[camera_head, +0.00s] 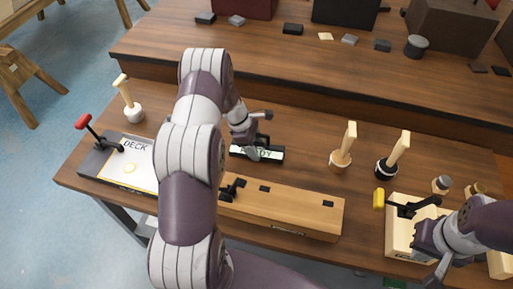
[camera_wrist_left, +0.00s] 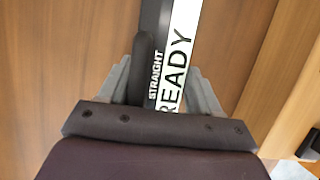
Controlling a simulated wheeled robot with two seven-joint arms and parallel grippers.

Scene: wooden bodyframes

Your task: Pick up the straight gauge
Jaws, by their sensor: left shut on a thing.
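The straight gauge (camera_head: 272,154) is a dark bar with a pale strip reading READY, on the work table in the middle of the head view. In the left wrist view the gauge (camera_wrist_left: 178,62) shows the words STRAIGHT and READY and runs up between the fingers. My left gripper (camera_head: 254,147) is shut on the gauge, with a dark rounded grip (camera_wrist_left: 143,65) between the fingers. Whether the gauge touches the table is unclear. My right gripper (camera_head: 424,236) is at the lower right by a pale wooden block (camera_head: 397,232); its fingers are not clear.
A long wooden block (camera_head: 290,208) with black fittings lies in front of the gauge. A DECK board (camera_head: 144,174) with a red-handled lever is at the left. Wooden-handled tools (camera_head: 342,150) stand to the right. A raised shelf (camera_head: 270,65) runs behind.

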